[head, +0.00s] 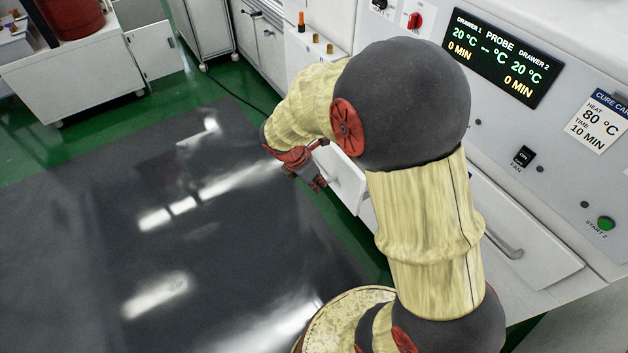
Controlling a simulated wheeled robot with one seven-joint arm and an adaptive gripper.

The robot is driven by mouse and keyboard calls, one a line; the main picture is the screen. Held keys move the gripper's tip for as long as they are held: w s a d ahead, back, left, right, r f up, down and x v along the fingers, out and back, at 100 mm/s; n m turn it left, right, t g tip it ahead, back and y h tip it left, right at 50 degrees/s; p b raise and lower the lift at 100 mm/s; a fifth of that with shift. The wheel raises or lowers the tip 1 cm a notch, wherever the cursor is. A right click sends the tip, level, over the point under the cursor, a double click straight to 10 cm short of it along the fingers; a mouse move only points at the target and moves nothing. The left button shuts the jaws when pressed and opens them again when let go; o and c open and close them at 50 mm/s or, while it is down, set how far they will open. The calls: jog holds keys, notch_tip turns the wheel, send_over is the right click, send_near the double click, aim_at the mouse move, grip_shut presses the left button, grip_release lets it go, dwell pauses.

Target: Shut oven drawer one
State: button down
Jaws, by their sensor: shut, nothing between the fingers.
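The oven's white front runs along the right. A white drawer front (343,184), which I take to be drawer one, shows just right of my gripper and is mostly hidden behind my arm. How far it stands out from the oven I cannot tell. My gripper (318,184), red and dark, is shut and empty, pointing down beside the left end of this front. Whether it touches the front is unclear. A second white drawer front with a grey bar handle (505,240), seemingly drawer two, is to the right of my arm.
The oven panel carries a display (503,56), a fan switch (523,156) and a green start button (606,223). White cabinets (262,40) continue at the back. A white bench (75,65) with a red pot stands back left. The dark floor mat (100,240) is clear.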

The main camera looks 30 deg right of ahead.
aim_at(341, 188)
jog(key=d+f+b, duration=0.2)
jog(key=d+f, duration=0.1)
jog(key=d, duration=0.2)
jog(key=shift+d, duration=0.2)
dwell(0.3)
jog(key=d+p, duration=0.5)
jog(key=d, duration=0.5)
jog(key=d+p, duration=0.5)
jog(key=d, duration=0.5)
jog(key=w+d+p, duration=0.1)
jog(key=d+p, duration=0.4)
jog(key=d, duration=0.5)
jog(key=shift+p, duration=0.4)
jog(key=shift+w, duration=0.1)
